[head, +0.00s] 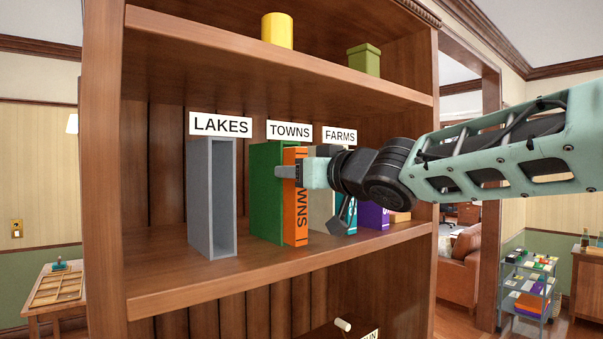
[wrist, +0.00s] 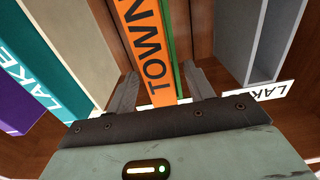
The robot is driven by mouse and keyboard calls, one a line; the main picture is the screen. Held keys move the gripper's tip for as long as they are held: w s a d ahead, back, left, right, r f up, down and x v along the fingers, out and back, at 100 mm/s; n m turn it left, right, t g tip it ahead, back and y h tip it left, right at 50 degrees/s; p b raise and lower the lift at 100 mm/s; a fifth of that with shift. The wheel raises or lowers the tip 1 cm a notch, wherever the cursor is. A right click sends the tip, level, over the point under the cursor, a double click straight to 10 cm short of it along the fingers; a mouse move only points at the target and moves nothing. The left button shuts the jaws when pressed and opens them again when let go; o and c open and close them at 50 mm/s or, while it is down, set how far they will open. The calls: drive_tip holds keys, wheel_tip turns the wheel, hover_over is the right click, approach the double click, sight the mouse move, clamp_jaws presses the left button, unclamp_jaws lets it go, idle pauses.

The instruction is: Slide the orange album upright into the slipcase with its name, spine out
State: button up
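The orange album (head: 295,225) stands upright in the green slipcase (head: 266,200) under the TOWNS sign (head: 289,130). Its spine, lettered TOWNS, faces out; in the wrist view the orange spine (wrist: 150,50) has a thin green case edge along its right side. I cannot tell whether it is fully seated. My gripper (head: 290,171) is in front of the upper spine. In the wrist view my gripper (wrist: 162,85) is open, its two fingers apart on either side of the spine, with small gaps.
An empty grey slipcase (head: 212,200) stands left under the LAKES sign (head: 220,124). A beige slipcase (head: 321,203) is right under FARMS (head: 340,135), then a teal album (head: 351,220) and a purple album (head: 375,216). The upper shelf (head: 200,38) is above my gripper. Shelf space before the cases is clear.

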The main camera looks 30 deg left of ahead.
drive_tip(key=shift+f, duration=0.15)
drive_tip(key=b+v, duration=0.5)
drive_tip(key=v, duration=1.2)
drive_tip(key=shift+b, duration=0.4)
drive_tip(key=shift+s+d, duration=0.1)
drive_tip(key=shift+d, duration=0.05)
